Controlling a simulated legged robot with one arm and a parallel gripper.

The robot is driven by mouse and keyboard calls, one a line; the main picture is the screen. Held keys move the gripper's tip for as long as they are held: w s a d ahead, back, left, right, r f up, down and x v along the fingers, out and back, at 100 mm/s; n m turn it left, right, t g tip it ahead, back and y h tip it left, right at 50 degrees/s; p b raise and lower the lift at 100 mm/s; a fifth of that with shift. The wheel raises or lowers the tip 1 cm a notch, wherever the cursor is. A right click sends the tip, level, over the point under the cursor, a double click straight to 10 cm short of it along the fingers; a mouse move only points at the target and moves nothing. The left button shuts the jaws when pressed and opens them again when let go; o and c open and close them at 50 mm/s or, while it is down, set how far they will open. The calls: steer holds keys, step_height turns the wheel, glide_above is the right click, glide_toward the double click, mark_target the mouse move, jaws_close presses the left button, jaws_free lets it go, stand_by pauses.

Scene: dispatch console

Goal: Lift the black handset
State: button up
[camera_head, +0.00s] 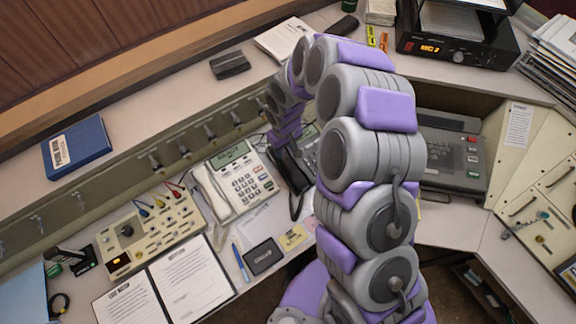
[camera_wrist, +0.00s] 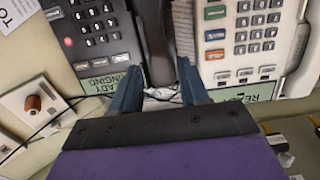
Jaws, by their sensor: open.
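The black handset (camera_head: 293,172) lies on its dark desk phone, beside the white phone, partly hidden by my arm in the head view. In the wrist view the handset (camera_wrist: 156,40) runs down from the top edge, and its near end lies between my fingertips. My gripper (camera_wrist: 158,68) is open, with one finger on each side of the handset's line. I cannot tell if either finger touches it. The dark phone's keypad (camera_wrist: 98,25) is left of the handset, with a green display reading READY RINGING. In the head view my fingertips are hidden.
The white phone (camera_head: 240,182) stands close on the left in the head view; it is on the right in the wrist view (camera_wrist: 240,45). A switch panel (camera_head: 150,232), a dark card holder (camera_head: 264,256) and papers crowd the desk. A grey console (camera_head: 452,155) stands right of my arm.

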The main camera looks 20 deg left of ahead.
mark_target(288, 162)
step_height(288, 162, down, 3)
steer(key=shift+a+r, duration=0.1)
steer(key=shift+r, duration=0.1)
steer(key=shift+d+f, duration=0.25)
steer(key=shift+f, duration=0.1)
steer(key=f, duration=0.2)
steer(key=d+f+b, duration=0.1)
steer(key=f, duration=0.1)
steer(key=shift+s+f, duration=0.15)
steer(key=shift+a+f, duration=0.3)
steer(key=shift+d, duration=0.15)
steer(key=shift+c, duration=1.4)
jaws_close()
